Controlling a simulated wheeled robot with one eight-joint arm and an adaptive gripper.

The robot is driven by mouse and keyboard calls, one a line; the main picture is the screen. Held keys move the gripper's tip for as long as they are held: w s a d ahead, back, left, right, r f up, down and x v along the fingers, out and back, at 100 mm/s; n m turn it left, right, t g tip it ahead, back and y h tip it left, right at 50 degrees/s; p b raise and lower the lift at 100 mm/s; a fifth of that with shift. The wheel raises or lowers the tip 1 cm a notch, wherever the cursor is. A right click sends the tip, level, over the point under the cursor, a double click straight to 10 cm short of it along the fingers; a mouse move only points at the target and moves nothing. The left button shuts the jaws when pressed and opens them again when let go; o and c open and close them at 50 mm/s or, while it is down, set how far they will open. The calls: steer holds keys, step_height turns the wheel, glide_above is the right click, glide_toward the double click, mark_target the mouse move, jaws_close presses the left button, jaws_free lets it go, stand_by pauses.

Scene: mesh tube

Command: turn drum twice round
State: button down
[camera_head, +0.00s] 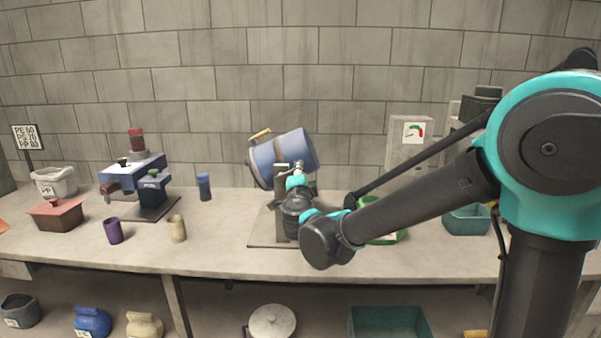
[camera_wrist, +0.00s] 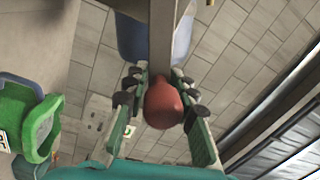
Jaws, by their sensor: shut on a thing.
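The blue drum (camera_head: 285,153) lies tilted on its stand (camera_head: 283,213) on the bench, with a yellow bar at its upper left. My gripper (camera_head: 297,172) is in front of the drum and hides part of it and of the stand. In the wrist view my gripper (camera_wrist: 162,92) is shut around a red knob (camera_wrist: 163,106), with fingers on both sides of it. A grey bar (camera_wrist: 162,35) runs from the knob across the drum (camera_wrist: 131,38), whose blue wall shows on both sides. The knob is hidden in the head view.
A green round tray (camera_head: 388,237) and a teal bin (camera_head: 467,220) stand right of the stand. A grey box with a dial (camera_head: 410,145) stands behind my arm. A blue cup (camera_head: 204,186), a beige cup (camera_head: 177,229) and a purple cup (camera_head: 113,231) stand to the left.

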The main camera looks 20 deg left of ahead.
steer(key=shift+a, duration=0.15)
steer(key=c, duration=1.2)
jaws_free()
steer(key=shift+s, duration=0.15)
steer(key=v, duration=1.1)
steer(key=shift+s+d, duration=0.25)
steer(key=shift+s, duration=0.1)
